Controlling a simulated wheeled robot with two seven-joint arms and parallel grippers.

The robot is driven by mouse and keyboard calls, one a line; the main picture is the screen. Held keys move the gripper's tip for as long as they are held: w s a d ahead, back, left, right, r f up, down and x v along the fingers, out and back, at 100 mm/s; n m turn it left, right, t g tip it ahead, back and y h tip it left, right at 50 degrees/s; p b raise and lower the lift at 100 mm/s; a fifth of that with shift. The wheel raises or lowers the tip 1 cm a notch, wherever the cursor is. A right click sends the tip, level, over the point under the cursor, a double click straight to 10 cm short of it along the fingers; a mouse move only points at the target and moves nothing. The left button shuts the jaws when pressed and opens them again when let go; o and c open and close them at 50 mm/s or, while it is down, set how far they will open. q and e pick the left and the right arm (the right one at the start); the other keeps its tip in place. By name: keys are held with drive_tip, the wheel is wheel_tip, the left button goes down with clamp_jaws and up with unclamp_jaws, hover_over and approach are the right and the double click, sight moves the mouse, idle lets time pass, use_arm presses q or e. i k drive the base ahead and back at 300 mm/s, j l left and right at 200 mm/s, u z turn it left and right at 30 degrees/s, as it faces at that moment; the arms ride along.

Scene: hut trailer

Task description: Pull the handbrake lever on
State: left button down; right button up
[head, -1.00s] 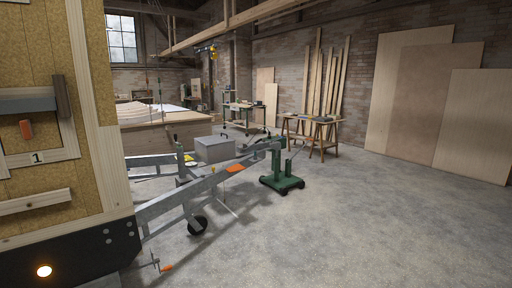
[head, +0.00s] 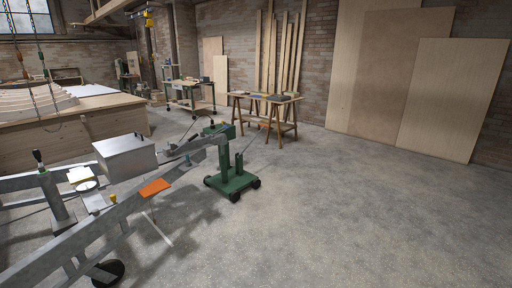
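The trailer's grey metal drawbar (head: 75,244) runs from the lower left up to a green wheeled stand (head: 231,180). A short upright lever with a black grip (head: 38,156) stands at the far left, above a grey post (head: 56,202) on the frame. It looks like the handbrake lever, but I cannot be sure. Neither of my grippers is in view.
A black jockey wheel (head: 107,272) is under the drawbar at the lower left. A wooden trestle table (head: 265,101) and a green-framed workbench (head: 190,88) stand at the back. Large boards (head: 450,100) lean on the right wall. The concrete floor (head: 340,215) at centre and right is clear.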

sight(186, 143)
drive_tip(key=i, duration=3.05)
drive_tip(key=i+u, duration=0.2)
drive_tip(key=i, duration=0.2)
drive_tip(key=i+l+u, duration=0.15)
drive_tip(key=i, duration=0.25)
drive_tip(key=i+l+u, duration=0.2)
drive_tip(key=i, duration=0.2)
drive_tip(key=i+l+u, duration=0.15)
drive_tip(key=i, duration=0.25)
